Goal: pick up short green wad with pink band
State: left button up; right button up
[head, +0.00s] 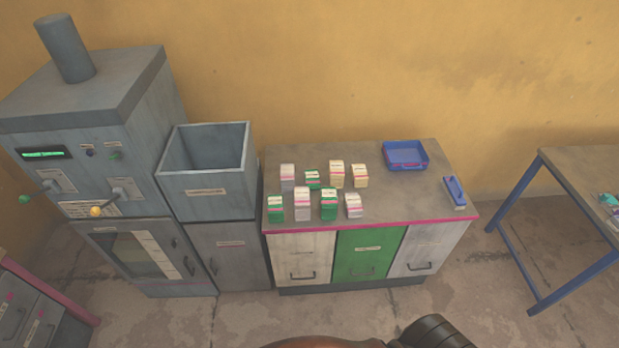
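Several small banded wads stand in two rows on the grey top of a cabinet in the head view. Three of them are green. A short green wad (312,180) is in the back row, second from the left. Another fairly short green wad (275,209) with a pinkish band is at the left end of the front row. A taller green wad (328,205) with a pinkish band is in the front row. The band colour on the back short one is too small to tell surely. Neither gripper is in view.
White, grey and cream wads (336,175) stand close around the green ones. A blue tray (405,167) and a blue-handled tool (455,192) lie to the right on the cabinet top (410,207). A grey open bin (207,192) and the press (90,120) stand left.

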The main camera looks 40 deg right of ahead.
aim_at(312, 179)
jog(key=z, duration=0.05)
jog(key=i, duration=1.05)
jog(key=z, duration=0.2)
